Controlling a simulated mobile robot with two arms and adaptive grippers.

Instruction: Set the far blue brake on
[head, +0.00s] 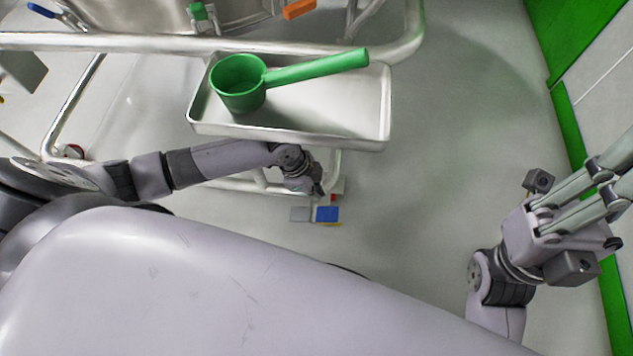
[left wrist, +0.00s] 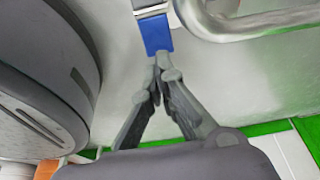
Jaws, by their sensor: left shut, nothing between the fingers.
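A blue brake pedal (head: 327,214) sits low at the foot of the steel cart frame, next to a grey plate (head: 300,214). It also shows in the left wrist view (left wrist: 157,35), at the top, straight in front of the fingertips. My left gripper (head: 318,190) points down just above the pedal. In the left wrist view its fingers (left wrist: 163,66) meet at the tips and hold nothing. The tips appear at the pedal's near edge; I cannot tell whether they touch it. My right gripper (head: 590,190) is at the right, apart from the cart; its fingertips are not clearly visible.
A steel tray (head: 340,132) with a green scoop (head: 240,84) lies above my left forearm. Cart rails (head: 300,43) cross the top. Another blue-handled part (head: 41,10) shows at top left. Open floor (head: 460,130) lies right of the cart, up to a green-edged wall (head: 575,130).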

